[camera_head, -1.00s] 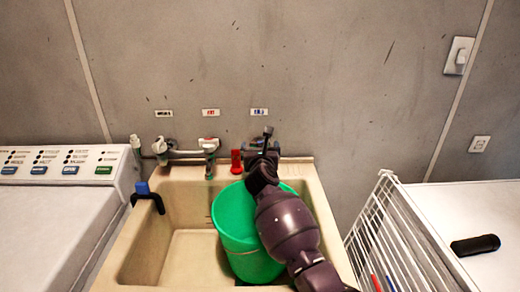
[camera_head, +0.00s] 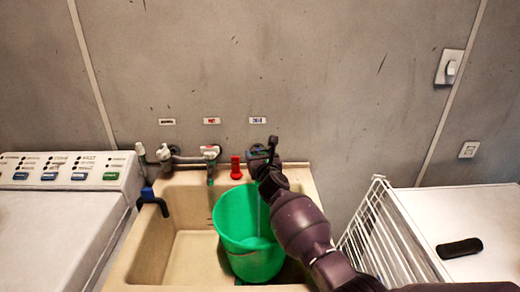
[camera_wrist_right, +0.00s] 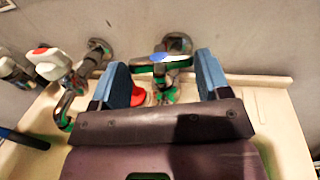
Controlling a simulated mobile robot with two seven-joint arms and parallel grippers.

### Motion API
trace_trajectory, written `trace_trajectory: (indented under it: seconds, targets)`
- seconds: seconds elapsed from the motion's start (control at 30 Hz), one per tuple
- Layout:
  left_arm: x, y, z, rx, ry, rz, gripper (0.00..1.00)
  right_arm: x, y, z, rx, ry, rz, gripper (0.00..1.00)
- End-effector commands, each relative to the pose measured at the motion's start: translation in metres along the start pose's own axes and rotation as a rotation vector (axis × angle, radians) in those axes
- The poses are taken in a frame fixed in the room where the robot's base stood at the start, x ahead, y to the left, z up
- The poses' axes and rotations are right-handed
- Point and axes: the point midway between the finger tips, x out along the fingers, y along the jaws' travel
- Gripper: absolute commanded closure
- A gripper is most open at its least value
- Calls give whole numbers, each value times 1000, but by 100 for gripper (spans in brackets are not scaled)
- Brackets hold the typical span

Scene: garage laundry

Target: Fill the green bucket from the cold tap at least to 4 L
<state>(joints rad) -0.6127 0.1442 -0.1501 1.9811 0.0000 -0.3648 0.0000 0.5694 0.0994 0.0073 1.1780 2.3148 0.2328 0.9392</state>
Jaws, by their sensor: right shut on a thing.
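The green bucket (camera_head: 245,240) stands upright in the beige sink (camera_head: 135,262), under the cold tap (camera_head: 257,152) below the blue-marked label. A thin pale vertical streak, like running water, shows inside the bucket; the water level cannot be read. My right gripper (camera_head: 270,160) is at the cold tap and partly covers it. My left gripper is not in view.
The red-marked tap (camera_head: 210,153) and another tap (camera_head: 165,152) are to the left. A red object (camera_head: 236,167) stands on the sink's back ledge. A washing machine (camera_head: 55,235) is at left; a white wire rack (camera_head: 375,235) and a white surface with a black object (camera_head: 459,248) are at right.

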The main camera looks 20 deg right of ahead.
Motion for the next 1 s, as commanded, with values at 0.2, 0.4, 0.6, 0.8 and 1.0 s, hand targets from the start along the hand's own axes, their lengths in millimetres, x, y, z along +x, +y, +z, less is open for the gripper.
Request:
trace_trajectory:
  seconds: [0.2, 0.4, 0.6, 0.8, 1.0]
  targets:
    - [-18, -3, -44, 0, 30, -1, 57, 0, -6, 4, -4, 5, 141, 54]
    - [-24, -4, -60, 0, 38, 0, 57, 1, -9, 1, -4, 4, 276, 54]
    - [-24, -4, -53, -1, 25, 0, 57, 2, -11, -2, -1, 4, 410, 54]
    - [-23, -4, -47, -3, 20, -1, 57, 3, -13, -3, 0, 3, 507, 54]
    - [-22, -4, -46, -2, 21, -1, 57, 3, -14, -3, 1, 3, 557, 54]
